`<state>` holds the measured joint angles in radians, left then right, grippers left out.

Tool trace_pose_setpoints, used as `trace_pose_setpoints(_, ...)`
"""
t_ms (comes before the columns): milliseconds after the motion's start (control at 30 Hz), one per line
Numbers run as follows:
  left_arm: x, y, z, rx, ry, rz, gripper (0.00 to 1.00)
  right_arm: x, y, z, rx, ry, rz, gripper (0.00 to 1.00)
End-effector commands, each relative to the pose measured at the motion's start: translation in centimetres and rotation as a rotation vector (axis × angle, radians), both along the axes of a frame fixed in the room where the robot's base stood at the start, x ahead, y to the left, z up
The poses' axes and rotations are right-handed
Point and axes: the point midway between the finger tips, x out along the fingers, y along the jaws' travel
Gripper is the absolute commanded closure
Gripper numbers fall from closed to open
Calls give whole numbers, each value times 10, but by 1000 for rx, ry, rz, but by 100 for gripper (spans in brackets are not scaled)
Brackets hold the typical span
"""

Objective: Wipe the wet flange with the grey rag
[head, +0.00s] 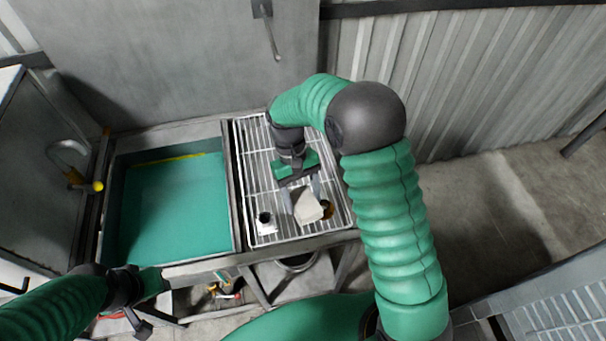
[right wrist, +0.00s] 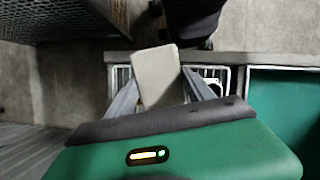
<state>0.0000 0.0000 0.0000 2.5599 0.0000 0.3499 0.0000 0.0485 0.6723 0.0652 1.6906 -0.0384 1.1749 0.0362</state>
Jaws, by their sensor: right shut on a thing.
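The grey rag (head: 307,206) is a pale, block-like piece held between the fingers of my right gripper (head: 302,190), over the white wire rack (head: 262,180). It also shows between the two fingers in the right wrist view (right wrist: 156,77). To its left on the rack is a white square piece with a dark round top (head: 266,224). Close against the rag's right side is a dark brown and yellowish round piece (head: 328,210), partly hidden. I cannot tell for sure which is the wet flange, or whether the rag touches either. My left gripper (head: 148,300) is low at the left front, its fingers unclear.
A teal-lined basin (head: 175,210) adjoins the rack on the left. A tap with a yellow tip (head: 97,186) stands at its left edge. A dark round bucket (head: 296,262) and loose items (head: 226,288) lie below the front rail. A grey wall rises behind.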

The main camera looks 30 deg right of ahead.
Motion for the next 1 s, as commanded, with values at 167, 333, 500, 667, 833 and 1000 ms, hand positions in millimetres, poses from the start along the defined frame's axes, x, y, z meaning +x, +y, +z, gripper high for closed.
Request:
trace_pose_setpoints(167, 0, 0, 0, 0, 0, 0, 64, 0, 0, 0, 0, 0, 2, 71)
trace_pose_setpoints(333, 0, 0, 1, 0, 0, 0, 64, 0, -1, 0, 0, 0, 4, 71)
trace_pose_setpoints(500, 0, 0, 33, 0, 1, 0, 64, 4, -21, 2, -12, -8, 184, 71)
trace_pose_setpoints(667, 0, 0, 75, 0, -1, 0, 64, 13, -54, -10, -11, -8, 555, 71)
trace_pose_setpoints(833, 0, 0, 84, 0, 0, 0, 64, 18, -70, -28, 2, 1, 782, 71)
trace_pose_setpoints(1000, 0, 0, 70, 0, 0, 0, 64, 19, -70, -45, 2, 1, 793, 71)
